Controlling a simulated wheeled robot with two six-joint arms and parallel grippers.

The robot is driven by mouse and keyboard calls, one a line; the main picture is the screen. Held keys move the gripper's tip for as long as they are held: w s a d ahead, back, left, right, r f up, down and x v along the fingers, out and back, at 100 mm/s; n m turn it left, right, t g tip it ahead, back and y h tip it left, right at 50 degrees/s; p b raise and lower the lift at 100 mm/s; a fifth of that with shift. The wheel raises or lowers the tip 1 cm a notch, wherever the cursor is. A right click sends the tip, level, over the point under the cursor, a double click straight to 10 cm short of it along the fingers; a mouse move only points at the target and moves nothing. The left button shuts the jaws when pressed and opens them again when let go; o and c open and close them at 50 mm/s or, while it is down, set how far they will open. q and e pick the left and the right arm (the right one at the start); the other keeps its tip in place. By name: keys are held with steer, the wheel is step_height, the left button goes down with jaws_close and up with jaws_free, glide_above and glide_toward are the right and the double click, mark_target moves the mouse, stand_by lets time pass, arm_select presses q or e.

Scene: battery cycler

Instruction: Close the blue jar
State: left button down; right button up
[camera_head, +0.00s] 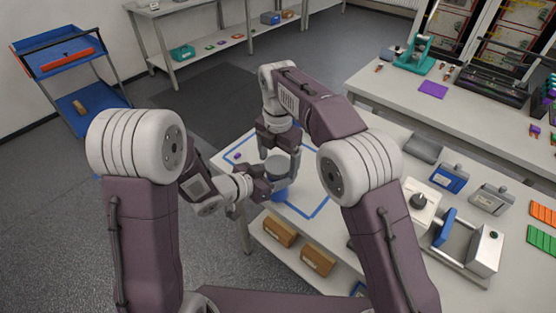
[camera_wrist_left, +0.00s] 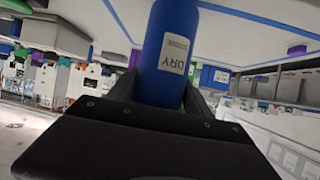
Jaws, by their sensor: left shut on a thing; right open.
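The blue jar (camera_head: 280,195) is at the left end of the near table, inside a blue outlined area. My left gripper (camera_head: 262,188) is shut on the jar's side. In the left wrist view the jar (camera_wrist_left: 170,50) carries a white label reading "DRY" and sits between the left gripper's fingers (camera_wrist_left: 160,95). A grey round lid (camera_head: 277,163) is at the top of the jar; whether it is fully seated cannot be told. My right gripper (camera_head: 279,155) points down from above, open, with its fingers on either side of the lid. Contact with the lid cannot be made out.
A small purple item (camera_head: 237,156) lies on the table left of the jar. Two brown boxes (camera_head: 280,230) (camera_head: 318,260) sit on the shelf below. Grey and blue devices (camera_head: 449,179) stand further right. A blue cart (camera_head: 75,95) is at the far left.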

steer(key=c, duration=1.4)
steer(key=o, duration=1.5)
steer(key=shift+c, duration=0.2)
steer(key=shift+r, duration=0.15)
steer(key=shift+r, duration=2.15)
steer(key=shift+o, duration=1)
